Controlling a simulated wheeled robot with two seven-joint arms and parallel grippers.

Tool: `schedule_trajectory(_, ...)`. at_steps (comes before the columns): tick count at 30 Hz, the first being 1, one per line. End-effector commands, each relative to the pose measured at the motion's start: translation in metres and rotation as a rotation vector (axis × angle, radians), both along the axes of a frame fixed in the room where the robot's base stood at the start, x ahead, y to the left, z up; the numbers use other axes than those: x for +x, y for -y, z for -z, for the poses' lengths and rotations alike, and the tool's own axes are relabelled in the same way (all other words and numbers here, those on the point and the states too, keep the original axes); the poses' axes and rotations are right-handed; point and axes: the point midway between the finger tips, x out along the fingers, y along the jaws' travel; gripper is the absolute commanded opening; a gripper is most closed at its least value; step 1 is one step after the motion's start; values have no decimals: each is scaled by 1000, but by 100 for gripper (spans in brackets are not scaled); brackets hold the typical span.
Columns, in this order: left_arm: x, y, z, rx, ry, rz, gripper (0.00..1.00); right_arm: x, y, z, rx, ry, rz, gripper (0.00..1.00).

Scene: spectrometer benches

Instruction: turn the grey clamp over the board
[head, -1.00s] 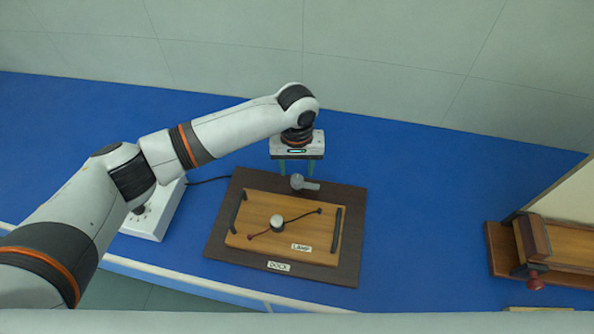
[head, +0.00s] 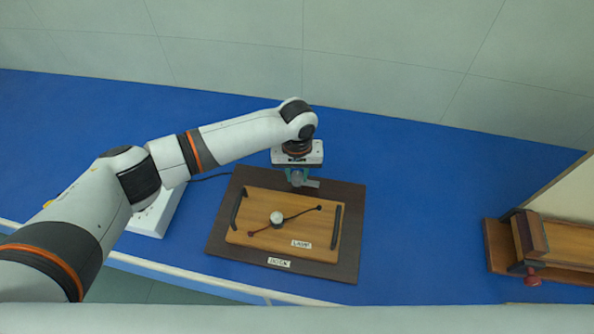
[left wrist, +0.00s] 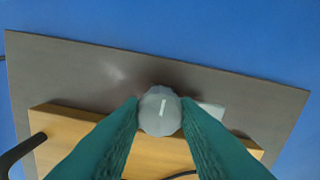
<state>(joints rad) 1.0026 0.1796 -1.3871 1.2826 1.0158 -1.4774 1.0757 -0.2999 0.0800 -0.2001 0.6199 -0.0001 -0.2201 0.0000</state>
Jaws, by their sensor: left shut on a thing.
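The grey clamp (head: 298,178) stands on the dark dock plate, just behind the wooden board (head: 243,241). Its flat arm (head: 313,184) points right, along the board's back edge. My left gripper (head: 298,176) comes down from above and is shut on the clamp's round knob. In the left wrist view the knob (left wrist: 160,111) sits between the two green fingertips, with a pale mark on its top. The clamp's arm shows there to the right (left wrist: 212,111), partly behind a finger. The board carries a white-topped knob (head: 277,218), two black handles and a LAMP label. My right gripper is not in view.
The dark plate (head: 225,250) with a DOCK label lies on the blue bench (head: 430,200). A white box (head: 157,213) with a cable stands left, partly behind my arm. A wooden device with a red knob (head: 532,280) is at right. The bench between is clear.

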Motion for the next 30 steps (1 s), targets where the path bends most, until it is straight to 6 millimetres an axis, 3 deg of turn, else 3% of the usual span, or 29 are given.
schedule_trajectory(11,0,0,-2,0,-2,115,6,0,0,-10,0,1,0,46)
schedule_trajectory(30,0,0,-3,-1,0,693,6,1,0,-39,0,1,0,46)
